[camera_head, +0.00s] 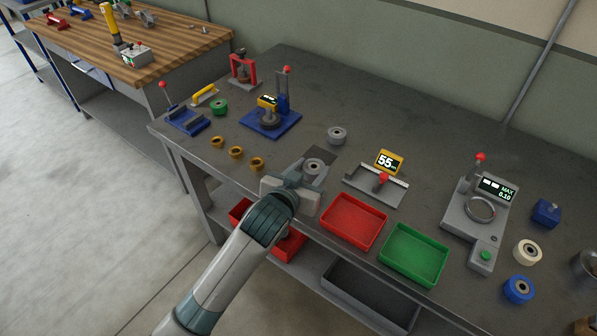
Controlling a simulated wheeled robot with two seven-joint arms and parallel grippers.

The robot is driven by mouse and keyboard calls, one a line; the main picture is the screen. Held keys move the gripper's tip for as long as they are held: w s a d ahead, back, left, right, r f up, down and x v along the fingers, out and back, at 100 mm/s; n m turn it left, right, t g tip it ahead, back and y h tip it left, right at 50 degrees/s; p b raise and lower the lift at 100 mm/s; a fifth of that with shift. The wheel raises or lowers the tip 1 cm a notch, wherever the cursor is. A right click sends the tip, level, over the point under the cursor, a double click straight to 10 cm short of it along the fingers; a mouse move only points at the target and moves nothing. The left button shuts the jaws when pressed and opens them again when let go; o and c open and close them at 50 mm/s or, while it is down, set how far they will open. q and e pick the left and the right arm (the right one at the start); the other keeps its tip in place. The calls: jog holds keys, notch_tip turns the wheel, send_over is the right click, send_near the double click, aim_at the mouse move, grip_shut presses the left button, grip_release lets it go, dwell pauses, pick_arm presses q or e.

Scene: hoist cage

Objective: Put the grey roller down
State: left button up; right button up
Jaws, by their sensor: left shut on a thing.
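My left gripper (303,175) comes in from the lower left over the front edge of the grey workbench (390,120). It is shut on a grey roller (314,166), a short ring with a hole facing up. The roller is over or on a dark square patch (322,152) of the bench top; I cannot tell whether it touches it. The fingers partly hide the roller. A second grey roller (337,135) stands free just behind, apart from the gripper. My right gripper is not in view.
A red tray (354,241) and a green tray (384,267) lie to the right. A measuring stand reading 55 (375,190) is close by. Several brass bushings (236,152) and a blue fixture (270,125) stand left. A grey gauge machine (478,215) is at right. The back middle is clear.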

pick_arm(q)
jog(key=s+d+r, duration=0.3)
jog(key=s, duration=0.1)
jog(key=shift+d+r+b, duration=0.25)
jog(key=shift+d+b, duration=0.05)
jog(key=shift+b, duration=0.15)
jog(key=s+a+r+n+y, duration=0.1)
jog(key=a+r+n+y, duration=0.1)
jog(key=a, duration=1.1)
jog(key=s+a+r+n+t+y, duration=0.1)
jog(key=s+a+r+n+y, duration=0.1)
jog(key=a, duration=1.2)
jog(key=shift+s+a+r+n+y, duration=0.25)
jog(key=shift+r+n+y, duration=0.25)
jog(key=shift+r+y, duration=0.5)
jog(key=shift+d+f, duration=0.1)
jog(key=shift+d, duration=0.1)
